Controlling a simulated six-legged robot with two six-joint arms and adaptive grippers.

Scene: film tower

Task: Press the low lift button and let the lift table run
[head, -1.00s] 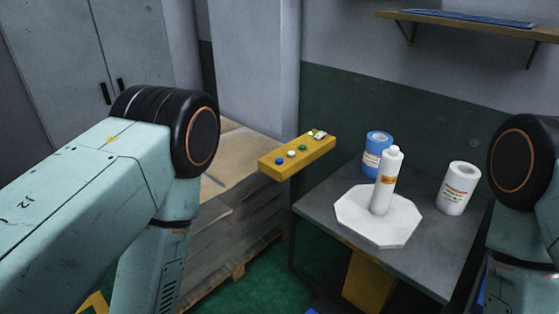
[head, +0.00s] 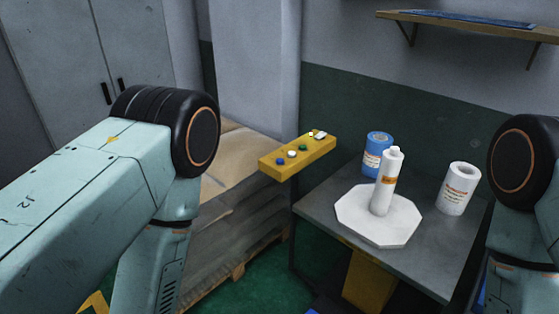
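A yellow control box (head: 298,160) with a row of small buttons stands out over the left end of the grey table. Its buttons include a blue button (head: 280,161), a white button (head: 292,154) and a green button (head: 303,147), with a small pale part (head: 317,134) at the far end. Which button is the low one cannot be read. The grey table (head: 325,215) has a yellow support below it. Both my arms show at the left and right edges, but neither gripper is in view.
On the table a white bottle (head: 385,185) stands on a white octagonal plate (head: 355,222), with a blue tub (head: 376,152) and a white canister (head: 458,188) nearby. A wrapped pallet stack (head: 235,220) is at the left. A wall shelf (head: 470,25) hangs above.

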